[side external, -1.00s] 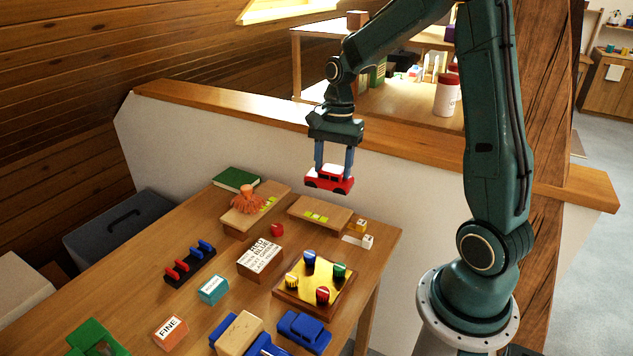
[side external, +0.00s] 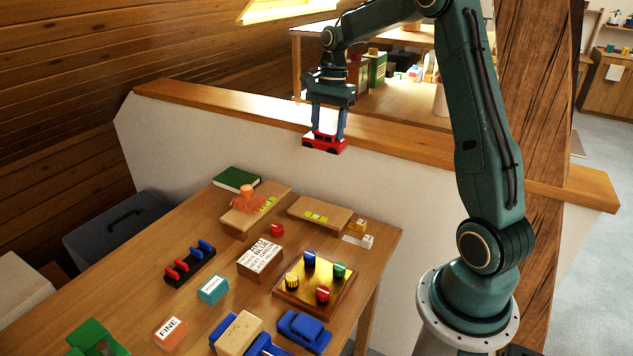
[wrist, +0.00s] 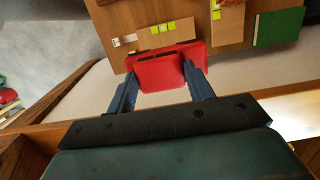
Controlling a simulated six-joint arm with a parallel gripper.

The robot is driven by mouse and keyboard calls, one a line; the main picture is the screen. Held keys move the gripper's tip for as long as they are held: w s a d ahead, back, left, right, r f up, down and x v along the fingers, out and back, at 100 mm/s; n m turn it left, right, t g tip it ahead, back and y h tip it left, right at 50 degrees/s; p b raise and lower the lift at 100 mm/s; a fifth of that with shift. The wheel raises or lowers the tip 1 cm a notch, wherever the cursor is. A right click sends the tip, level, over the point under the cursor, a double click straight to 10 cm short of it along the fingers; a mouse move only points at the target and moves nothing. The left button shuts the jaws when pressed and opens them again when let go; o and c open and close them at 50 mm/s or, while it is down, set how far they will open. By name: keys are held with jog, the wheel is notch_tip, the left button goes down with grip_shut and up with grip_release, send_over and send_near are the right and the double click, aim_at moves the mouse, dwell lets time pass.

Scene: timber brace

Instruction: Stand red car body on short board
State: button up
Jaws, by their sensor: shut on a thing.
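The red car body (side external: 324,144) is upright and roughly level, high above the back of the table. My gripper (side external: 327,131) is shut on it, one finger on each side. In the wrist view the red car body (wrist: 165,70) sits between the fingertips (wrist: 159,78). Two wooden boards with yellow-green squares lie at the table's back. The right one (side external: 335,222) is bare apart from its squares; the left one (side external: 238,219) carries an orange octopus-like toy (side external: 249,199). I cannot tell for certain which is the short board.
A low white wall with a wooden ledge (side external: 210,110) stands behind the table.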

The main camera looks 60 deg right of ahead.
jog(key=shift+d, duration=0.25)
send_over(326, 209)
notch_tip(326, 209, down, 16)
jog(key=shift+r, duration=0.2)
dwell(0.4)
jog(key=shift+f, duration=2.15)
jog(key=o, duration=1)
jog(key=shift+f, duration=0.1)
